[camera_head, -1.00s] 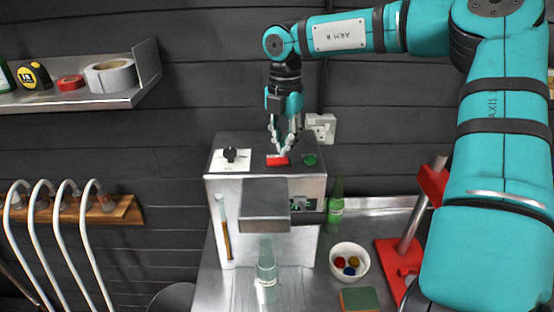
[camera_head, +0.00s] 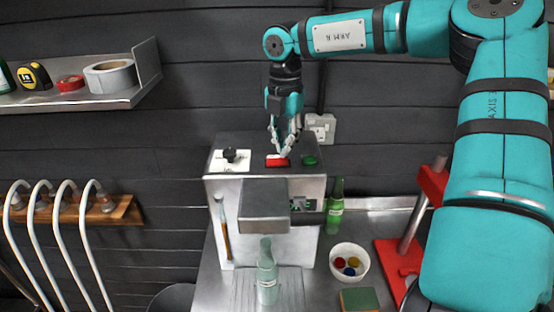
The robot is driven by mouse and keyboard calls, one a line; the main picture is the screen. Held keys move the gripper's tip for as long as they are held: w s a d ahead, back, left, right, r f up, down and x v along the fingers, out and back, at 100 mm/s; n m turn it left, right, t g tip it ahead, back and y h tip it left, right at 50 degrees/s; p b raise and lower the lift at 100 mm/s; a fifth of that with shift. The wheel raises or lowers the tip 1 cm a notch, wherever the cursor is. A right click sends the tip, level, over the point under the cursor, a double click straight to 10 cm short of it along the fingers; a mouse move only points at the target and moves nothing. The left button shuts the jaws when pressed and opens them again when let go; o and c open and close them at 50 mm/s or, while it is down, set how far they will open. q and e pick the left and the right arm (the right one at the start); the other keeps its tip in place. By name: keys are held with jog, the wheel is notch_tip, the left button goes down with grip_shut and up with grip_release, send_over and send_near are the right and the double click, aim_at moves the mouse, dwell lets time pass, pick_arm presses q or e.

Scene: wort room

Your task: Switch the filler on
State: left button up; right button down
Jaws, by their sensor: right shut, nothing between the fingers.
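The filler (camera_head: 222,184) is a box-shaped metal machine with a dark top panel, standing on the steel bench. On its top are a black knob (camera_head: 231,155) on a white plate, a red switch (camera_head: 277,163) in the middle and a green button (camera_head: 310,161) at the right. My right gripper (camera_head: 279,153) points down with its fingers shut and empty. Its fingertips are right at the red switch, seemingly touching it, and cover part of its far side. I cannot tell which way the switch is tipped. My left gripper is not in view.
A clear bottle (camera_head: 266,275) stands under the filler's front head (camera_head: 264,206). A green bottle (camera_head: 335,210), a white bowl (camera_head: 336,265) of coloured caps, a sponge (camera_head: 359,300) and a red stand (camera_head: 398,268) are at the right. A wall socket (camera_head: 321,127) is behind the gripper.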

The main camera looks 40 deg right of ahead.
aim_at(284, 159)
jog(key=shift+f+b, duration=1.15)
jog(key=shift+f, duration=0.05)
dwell(0.3)
jog(key=shift+r, duration=0.15)
jog(key=shift+r+p, duration=1.85)
jog(key=shift+r, duration=1.6)
